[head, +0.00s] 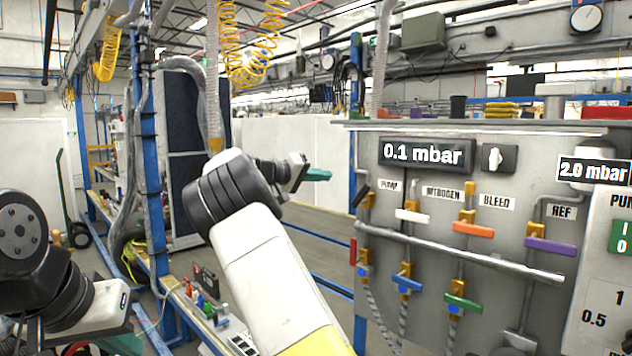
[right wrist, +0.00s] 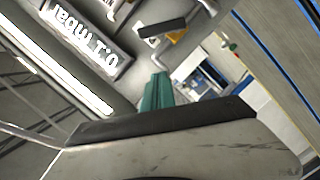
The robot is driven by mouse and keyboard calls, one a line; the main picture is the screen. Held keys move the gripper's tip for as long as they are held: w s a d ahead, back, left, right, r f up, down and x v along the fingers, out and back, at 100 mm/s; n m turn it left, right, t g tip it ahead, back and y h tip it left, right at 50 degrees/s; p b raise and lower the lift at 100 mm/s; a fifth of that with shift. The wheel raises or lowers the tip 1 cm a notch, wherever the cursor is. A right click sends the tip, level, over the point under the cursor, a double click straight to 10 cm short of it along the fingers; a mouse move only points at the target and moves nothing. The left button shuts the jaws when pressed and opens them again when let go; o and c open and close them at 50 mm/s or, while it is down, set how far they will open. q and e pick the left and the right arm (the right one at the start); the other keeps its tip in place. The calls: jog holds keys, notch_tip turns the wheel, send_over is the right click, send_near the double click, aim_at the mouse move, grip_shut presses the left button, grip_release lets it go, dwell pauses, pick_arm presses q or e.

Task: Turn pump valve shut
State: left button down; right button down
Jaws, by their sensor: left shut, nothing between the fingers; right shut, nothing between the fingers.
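The pump valve's black handle (head: 360,194) is at the left edge of the grey panel (head: 345,140), left of the PUMP label (head: 389,185). It looks slanted on its brass body. My right gripper (head: 318,175) is shut and empty, its teal fingers left of the handle and apart from it in the head view. The right wrist view shows the shut fingers (right wrist: 157,92) below the black handle (right wrist: 162,28), with a visible gap in the picture. My left gripper (head: 125,344) is shut, low at the left, partly cut off by the bottom edge.
The white (head: 412,215), orange (head: 473,230) and purple (head: 550,246) handles sit to the right of the pump valve. Red (head: 353,250), blue (head: 406,282) and green (head: 463,303) handles are below. The display (head: 428,154) reads 0.1 mbar. A metal rail (head: 470,253) crosses the panel.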

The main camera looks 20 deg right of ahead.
aim_at(364, 196)
jog(key=d+f, duration=0.3)
jog(key=d, duration=0.6)
jog(key=shift+d+f, duration=0.15)
jog(key=shift+f, duration=0.15)
jog(key=shift+s+d+m, duration=0.15)
jog(key=shift+s+m, duration=0.25)
jog(key=shift+m, duration=0.2)
jog(key=s+m, duration=0.1)
jog(key=d+m+t+y, duration=0.1)
jog(key=m, duration=0.1)
jog(key=shift+s+f, duration=0.4)
jog(key=f+m, duration=0.1)
jog(key=s+d+m+t+y, duration=0.1)
jog(key=m, duration=0.1)
jog(key=shift+s+f+m, duration=0.3)
jog(key=shift+f, duration=0.05)
jog(key=shift+s+d+f, duration=0.1)
jog(key=shift+f, duration=0.25)
